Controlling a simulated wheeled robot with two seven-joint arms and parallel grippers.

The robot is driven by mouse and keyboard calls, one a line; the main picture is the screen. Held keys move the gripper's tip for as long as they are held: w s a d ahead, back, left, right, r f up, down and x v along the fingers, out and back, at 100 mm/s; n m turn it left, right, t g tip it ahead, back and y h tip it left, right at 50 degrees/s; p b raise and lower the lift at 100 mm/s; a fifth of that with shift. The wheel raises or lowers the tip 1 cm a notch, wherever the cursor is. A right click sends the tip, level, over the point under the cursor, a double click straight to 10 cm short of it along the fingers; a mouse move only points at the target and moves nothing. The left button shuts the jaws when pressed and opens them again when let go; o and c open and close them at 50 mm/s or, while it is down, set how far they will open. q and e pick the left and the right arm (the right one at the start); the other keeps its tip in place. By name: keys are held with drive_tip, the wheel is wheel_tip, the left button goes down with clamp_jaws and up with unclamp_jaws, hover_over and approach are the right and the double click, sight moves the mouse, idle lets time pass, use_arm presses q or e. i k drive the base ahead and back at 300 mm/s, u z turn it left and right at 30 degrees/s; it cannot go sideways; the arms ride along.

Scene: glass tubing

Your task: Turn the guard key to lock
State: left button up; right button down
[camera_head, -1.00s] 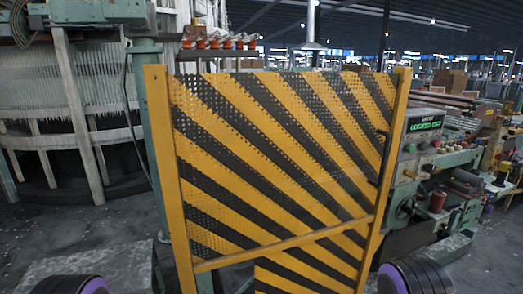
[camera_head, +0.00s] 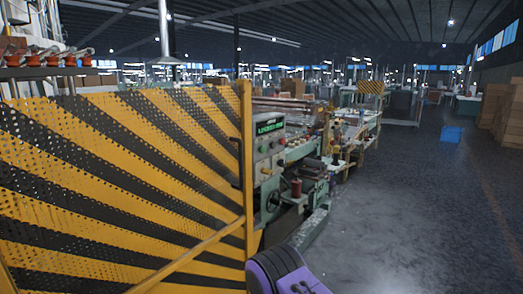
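The guard (camera_head: 110,175) is a perforated panel with yellow and black stripes in a yellow frame, filling the left of the view. A dark handle (camera_head: 236,166) is on its right post. Just right of the post stands a control box (camera_head: 268,146) with a lit green display (camera_head: 270,127), whose text is too small to read surely, and several buttons below. I cannot make out the guard key. A black and purple part of my own arm shows at the bottom edge. Neither gripper is in view.
A green machine (camera_head: 290,205) with a red spool (camera_head: 296,188) stands beside the guard. Open floor (camera_head: 400,220) lies to the right. A blue crate (camera_head: 452,135) and stacked cardboard boxes (camera_head: 508,110) stand farther off at the right.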

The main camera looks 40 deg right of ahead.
sight(264, 171)
drive_tip(key=z, duration=0.45)
drive_tip(key=k, duration=1.15)
drive_tip(key=z, duration=1.95)
drive_tip(key=i, duration=1.95)
drive_tip(key=u, duration=1.2)
drive_tip(key=i, duration=0.6)
drive_tip(key=u, duration=0.65)
